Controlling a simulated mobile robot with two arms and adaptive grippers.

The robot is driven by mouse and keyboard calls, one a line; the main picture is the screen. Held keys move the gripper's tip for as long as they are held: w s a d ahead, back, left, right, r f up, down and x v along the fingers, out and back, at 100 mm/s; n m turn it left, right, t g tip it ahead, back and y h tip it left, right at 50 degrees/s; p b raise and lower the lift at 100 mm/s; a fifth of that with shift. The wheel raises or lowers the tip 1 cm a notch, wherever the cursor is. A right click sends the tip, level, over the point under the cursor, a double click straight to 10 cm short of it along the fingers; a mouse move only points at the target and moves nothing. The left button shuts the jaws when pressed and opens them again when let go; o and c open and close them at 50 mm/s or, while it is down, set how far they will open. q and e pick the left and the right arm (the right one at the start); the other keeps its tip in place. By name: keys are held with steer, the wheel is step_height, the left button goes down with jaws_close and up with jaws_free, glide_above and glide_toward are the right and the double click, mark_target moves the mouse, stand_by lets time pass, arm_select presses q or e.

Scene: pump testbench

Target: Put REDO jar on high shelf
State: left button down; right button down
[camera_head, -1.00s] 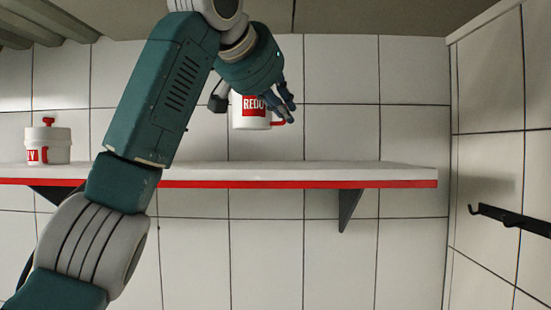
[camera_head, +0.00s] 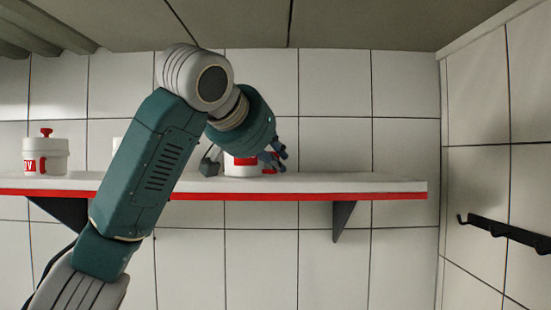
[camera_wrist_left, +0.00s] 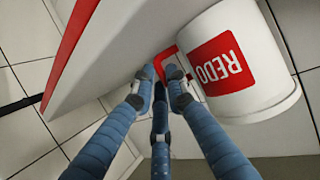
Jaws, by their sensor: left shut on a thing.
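The REDO jar (camera_head: 241,171) is white with a red label and a red handle. In the head view it is upright at the level of the high shelf's (camera_head: 350,183) top, partly hidden by my wrist. I cannot tell whether its base touches the shelf. My left gripper (camera_head: 276,158) has its fingers at the jar's handle side. In the left wrist view my left gripper (camera_wrist_left: 160,84) is shut on the red handle of the REDO jar (camera_wrist_left: 262,88), with the white shelf (camera_wrist_left: 112,48) and its red edge beside it. My right gripper is not in view.
A white jar (camera_head: 58,150) with a red lid knob stands on the shelf's left part. Another white thing (camera_head: 117,143) shows partly behind my left arm. The shelf's right part is clear. A black hook rail (camera_head: 505,230) is on the right wall.

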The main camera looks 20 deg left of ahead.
arm_select(q)
steer(key=shift+d+f, duration=0.1)
steer(key=c, duration=2)
jaws_free()
steer(key=shift+w+f, duration=0.1)
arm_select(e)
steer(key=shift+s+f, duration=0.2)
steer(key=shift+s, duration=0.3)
